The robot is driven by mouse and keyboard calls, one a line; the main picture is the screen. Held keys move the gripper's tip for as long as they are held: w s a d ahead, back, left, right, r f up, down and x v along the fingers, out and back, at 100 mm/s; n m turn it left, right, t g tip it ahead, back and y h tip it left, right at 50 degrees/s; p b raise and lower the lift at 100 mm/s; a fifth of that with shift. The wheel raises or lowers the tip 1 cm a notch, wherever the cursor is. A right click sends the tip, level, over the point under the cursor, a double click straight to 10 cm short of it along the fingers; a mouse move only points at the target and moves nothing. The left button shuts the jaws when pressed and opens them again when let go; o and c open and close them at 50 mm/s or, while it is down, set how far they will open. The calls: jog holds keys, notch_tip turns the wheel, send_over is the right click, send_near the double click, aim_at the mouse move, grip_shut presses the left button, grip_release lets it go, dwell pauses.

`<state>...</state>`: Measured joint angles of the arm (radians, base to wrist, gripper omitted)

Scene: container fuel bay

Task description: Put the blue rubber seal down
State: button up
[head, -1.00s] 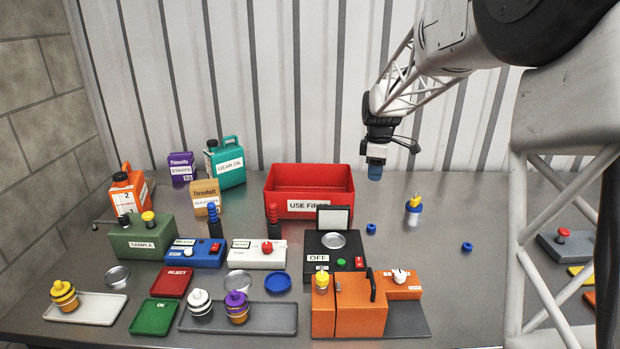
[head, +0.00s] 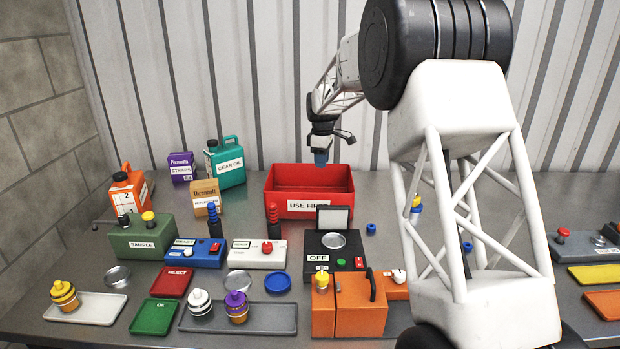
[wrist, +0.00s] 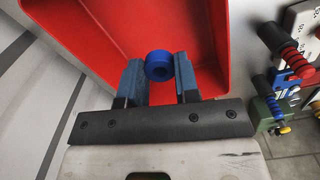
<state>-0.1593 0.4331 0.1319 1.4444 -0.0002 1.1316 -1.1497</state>
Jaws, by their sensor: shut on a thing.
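My gripper (head: 320,158) hangs over the back of the red bin (head: 308,208) labelled USE FIRST in the head view. In the wrist view my gripper (wrist: 158,76) is shut on a blue rubber seal (wrist: 158,56), a small thick ring held between the fingertips. The red bin's floor (wrist: 150,25) shows beneath it and looks empty. In the head view the held seal cannot be told apart from the blue fingertips. Another blue seal (head: 371,228) lies on the table right of the bin. One more (head: 467,246) shows behind my arm.
Left of the bin stand a brown carton (head: 206,197), a teal GEAR OIL can (head: 226,162) and a purple box (head: 182,167). In front are a black OFF device (head: 318,257), a white box (head: 256,255) and blue box (head: 194,254) with upright handles.

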notch_tip(320, 180, down, 6)
jog(key=w+a, duration=0.1)
jog(key=a, duration=0.1)
jog(key=shift+w+r, duration=0.15)
jog(key=shift+w, duration=0.05)
dwell(0.3)
jog(key=shift+f, duration=3.15)
jog(key=shift+f, duration=0.1)
jog(key=shift+f, duration=1.75)
jog(key=shift+f, duration=0.1)
jog(key=o, duration=0.9)
